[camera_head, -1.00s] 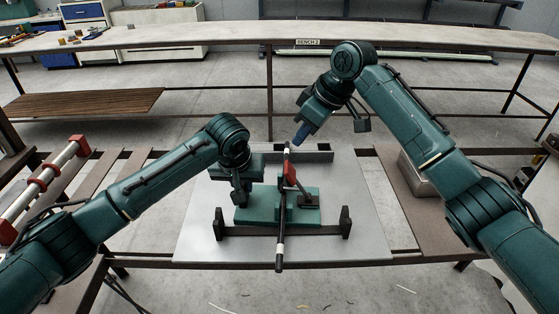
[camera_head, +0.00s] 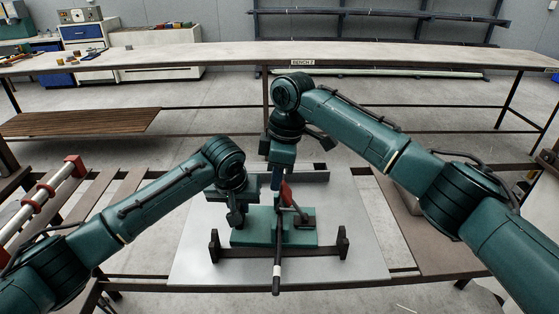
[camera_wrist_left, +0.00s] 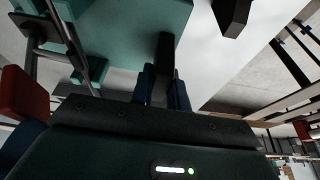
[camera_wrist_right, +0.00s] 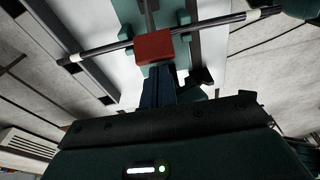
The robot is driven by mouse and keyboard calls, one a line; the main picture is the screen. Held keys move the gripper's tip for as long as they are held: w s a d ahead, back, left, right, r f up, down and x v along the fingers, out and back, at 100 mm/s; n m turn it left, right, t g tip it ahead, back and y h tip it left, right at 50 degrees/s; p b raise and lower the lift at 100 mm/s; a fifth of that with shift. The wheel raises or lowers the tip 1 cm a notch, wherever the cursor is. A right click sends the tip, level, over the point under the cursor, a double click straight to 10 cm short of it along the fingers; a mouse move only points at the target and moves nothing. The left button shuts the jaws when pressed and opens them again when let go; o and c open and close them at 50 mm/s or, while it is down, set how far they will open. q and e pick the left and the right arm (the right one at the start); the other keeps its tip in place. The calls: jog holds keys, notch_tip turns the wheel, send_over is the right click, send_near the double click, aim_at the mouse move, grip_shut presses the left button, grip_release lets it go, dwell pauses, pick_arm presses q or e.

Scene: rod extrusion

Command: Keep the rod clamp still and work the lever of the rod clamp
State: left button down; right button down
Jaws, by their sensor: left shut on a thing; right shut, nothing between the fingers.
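The rod clamp has a green base (camera_head: 252,238) on a grey metal plate, with a red lever part (camera_head: 286,194) on it. A dark rod with pale bands (camera_head: 277,268) runs through it toward me. My left gripper (camera_head: 233,217) is shut on a dark upright of the clamp (camera_wrist_left: 165,58), left of the rod. My right gripper (camera_head: 275,186) points down, shut and empty, just left of the red lever part. In the right wrist view the red block (camera_wrist_right: 154,47) is just beyond its shut fingertips (camera_wrist_right: 158,78). I cannot tell whether they touch.
The grey plate (camera_head: 365,255) is clear to the right of the clamp. A dark low support with two uprights (camera_head: 342,242) stands at the near side. A red-and-white tube (camera_head: 48,190) lies at the left. A long bench (camera_head: 350,60) is behind.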

aim_at(285, 189)
jog(key=shift+a+f, duration=0.1)
jog(key=shift+f, duration=0.6)
jog(key=shift+y, duration=0.4)
jog(key=shift+d+r+y, duration=0.2)
jog(key=shift+d+y, duration=0.45)
jog(key=shift+y, duration=0.15)
jog(key=shift+s+d+r+y, duration=0.1)
jog(key=shift+d+r+y, duration=0.1)
jog(key=shift+d, duration=0.3)
jog(key=shift+d+r+y, duration=0.2)
jog(key=shift+d, duration=0.3)
jog(key=d+f+y, duration=0.1)
jog(key=d+y, duration=0.6)
jog(key=d, duration=0.3)
jog(key=shift+s+t+y, duration=0.3)
jog(key=shift+s+t, duration=0.1)
pick_arm(q)
jog(key=shift+a, duration=0.1)
pick_arm(e)
jog(key=shift+f, duration=0.15)
